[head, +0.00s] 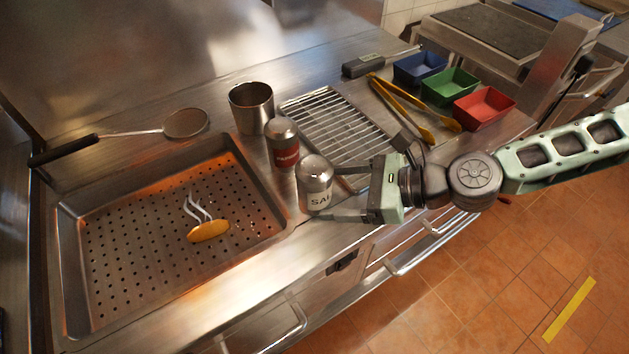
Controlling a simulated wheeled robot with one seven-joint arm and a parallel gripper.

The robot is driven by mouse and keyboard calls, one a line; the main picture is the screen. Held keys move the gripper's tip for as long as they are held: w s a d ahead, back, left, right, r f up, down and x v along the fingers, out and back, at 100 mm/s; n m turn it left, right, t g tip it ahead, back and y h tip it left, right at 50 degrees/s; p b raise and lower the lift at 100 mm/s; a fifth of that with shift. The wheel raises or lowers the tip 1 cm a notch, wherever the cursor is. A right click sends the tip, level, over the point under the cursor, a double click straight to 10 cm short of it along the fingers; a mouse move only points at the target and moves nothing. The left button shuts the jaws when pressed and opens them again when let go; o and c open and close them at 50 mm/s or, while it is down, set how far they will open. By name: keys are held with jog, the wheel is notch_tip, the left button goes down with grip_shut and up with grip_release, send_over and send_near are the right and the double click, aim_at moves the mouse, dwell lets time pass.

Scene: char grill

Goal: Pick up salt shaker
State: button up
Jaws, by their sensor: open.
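The salt shaker (317,182) is a silver cylinder with a domed top and a pale label reading "SAL…". It stands upright on the steel counter, right of the perforated pan. My gripper (325,194) comes in from the right and is open, with its fingers reaching toward the shaker. The near finger passes low by the shaker's front side, and the far finger is partly hidden behind it. The shaker appears to be between the fingertips; I cannot tell whether they touch it.
A red-labelled shaker (284,143) stands close behind the salt shaker. Behind are a metal cup (251,108), a wire rack (335,122), yellow tongs (400,107), and blue (420,69), green (450,87) and red (484,107) trays. The perforated pan (258,228), holding a yellow item (208,231), lies left.

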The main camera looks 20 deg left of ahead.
aim_at(315, 192)
jog(key=p+x, duration=0.1)
jog(key=x, duration=0.4)
jog(key=shift+a, duration=0.1)
jog(key=c, duration=1.2)
